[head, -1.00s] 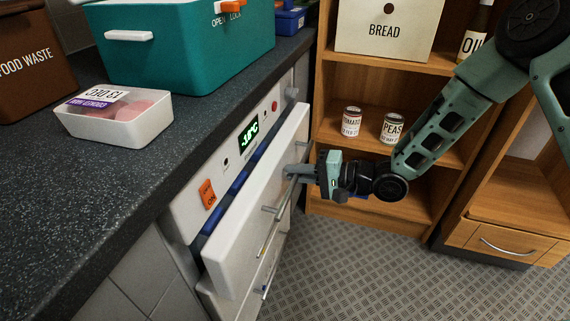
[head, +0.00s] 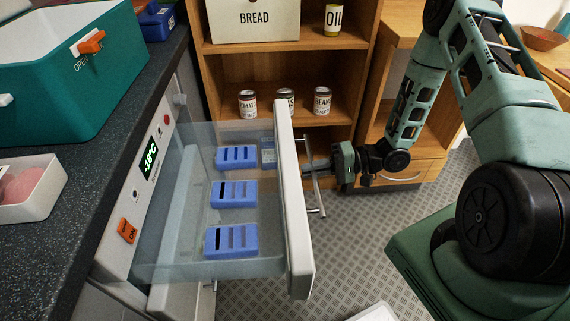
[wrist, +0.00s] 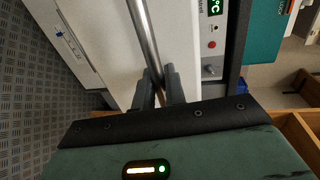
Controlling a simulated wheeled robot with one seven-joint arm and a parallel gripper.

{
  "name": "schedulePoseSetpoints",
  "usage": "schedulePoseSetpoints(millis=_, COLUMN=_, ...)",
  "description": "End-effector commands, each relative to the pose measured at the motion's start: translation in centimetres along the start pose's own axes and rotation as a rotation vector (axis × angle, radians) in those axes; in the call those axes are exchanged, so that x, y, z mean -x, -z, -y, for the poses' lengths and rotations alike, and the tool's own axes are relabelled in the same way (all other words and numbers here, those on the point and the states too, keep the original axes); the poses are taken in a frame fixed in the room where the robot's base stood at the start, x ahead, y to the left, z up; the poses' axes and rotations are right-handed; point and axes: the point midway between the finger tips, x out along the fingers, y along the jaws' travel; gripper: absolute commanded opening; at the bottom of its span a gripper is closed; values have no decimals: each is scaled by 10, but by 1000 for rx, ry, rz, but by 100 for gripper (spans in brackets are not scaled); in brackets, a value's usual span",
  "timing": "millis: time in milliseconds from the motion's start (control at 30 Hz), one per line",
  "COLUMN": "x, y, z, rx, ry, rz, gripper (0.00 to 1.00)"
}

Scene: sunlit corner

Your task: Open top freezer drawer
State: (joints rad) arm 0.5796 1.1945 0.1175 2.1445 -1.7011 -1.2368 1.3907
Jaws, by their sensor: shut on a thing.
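The top freezer drawer (head: 295,200) stands pulled well out from the freezer under the counter. Its clear bin holds several blue slotted blocks (head: 233,194). My gripper (head: 318,165) is at the outer side of the drawer's white front. It is shut on the drawer's metal bar handle, and in the wrist view the handle (wrist: 145,35) runs between the two fingers (wrist: 160,88). The freezer's control panel (head: 148,165) shows a green temperature display and an orange switch.
A wooden shelf (head: 290,60) with cans and a bread bin stands behind the drawer. A dark counter (head: 60,230) at the left bears a teal cooler (head: 90,95) and a white tub (head: 40,190). Patterned grey floor is open right of the drawer.

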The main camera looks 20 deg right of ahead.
Motion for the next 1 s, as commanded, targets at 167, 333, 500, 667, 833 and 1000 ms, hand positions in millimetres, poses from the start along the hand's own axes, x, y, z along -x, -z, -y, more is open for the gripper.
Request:
schedulePoseSetpoints(millis=167, x=30, y=1, z=-5, rx=1, ry=-2, rz=-3, gripper=0)
schedulePoseSetpoints(millis=333, x=45, y=1, z=-8, rx=1, ry=-1, rz=-2, gripper=0)
schedulePoseSetpoints(millis=500, x=51, y=1, z=-10, rx=1, ry=-1, rz=-2, gripper=0)
schedulePoseSetpoints(millis=667, x=51, y=1, z=-11, rx=1, ry=-1, rz=-2, gripper=0)
schedulePoseSetpoints(millis=833, x=51, y=1, z=-11, rx=2, ry=-1, rz=-3, gripper=0)
schedulePoseSetpoints(millis=1000, x=51, y=1, z=-10, rx=2, ry=-1, rz=-2, gripper=29)
